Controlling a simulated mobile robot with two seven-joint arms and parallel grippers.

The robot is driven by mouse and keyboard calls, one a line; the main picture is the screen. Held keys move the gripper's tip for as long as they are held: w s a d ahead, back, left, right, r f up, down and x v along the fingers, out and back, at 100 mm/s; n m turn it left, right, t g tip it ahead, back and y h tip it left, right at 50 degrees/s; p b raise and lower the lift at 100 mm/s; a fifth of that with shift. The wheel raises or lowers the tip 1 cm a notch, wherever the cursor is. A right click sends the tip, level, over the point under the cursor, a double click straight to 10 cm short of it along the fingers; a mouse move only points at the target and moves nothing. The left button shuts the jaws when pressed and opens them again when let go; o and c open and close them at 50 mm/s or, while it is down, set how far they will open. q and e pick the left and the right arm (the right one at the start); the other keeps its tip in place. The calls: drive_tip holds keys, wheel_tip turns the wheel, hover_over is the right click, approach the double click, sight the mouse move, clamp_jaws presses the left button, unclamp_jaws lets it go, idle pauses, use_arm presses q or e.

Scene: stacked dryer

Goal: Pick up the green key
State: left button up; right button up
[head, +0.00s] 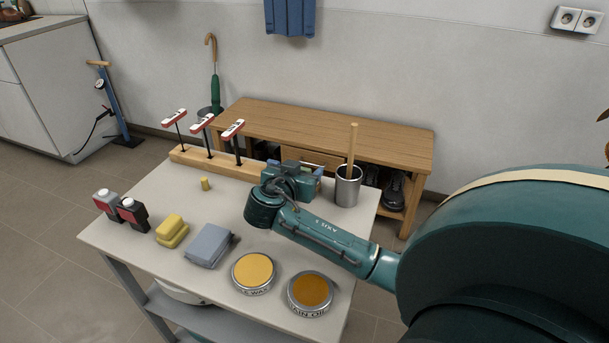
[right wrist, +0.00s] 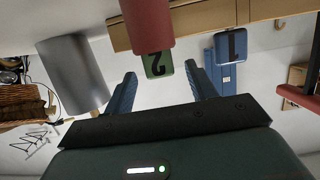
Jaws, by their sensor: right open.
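In the right wrist view a green key or tag (right wrist: 158,66) marked with a dark 2 shows between the fingertips of my right gripper (right wrist: 160,82). It appears to be beyond the tips and not gripped. A red cylinder (right wrist: 147,25) partly overlaps it. The green key cannot be made out clearly in the head view. My left gripper is not in view.
The metal cup (head: 348,188) with a wooden stick stands close to the right gripper. A yellow sponge (head: 172,229), grey cloth (head: 209,244) and two tins (head: 253,272) lie nearer.

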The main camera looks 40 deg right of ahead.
drive_tip(key=shift+x, duration=0.85)
drive_tip(key=shift+c, duration=0.2)
drive_tip(key=c, duration=1)
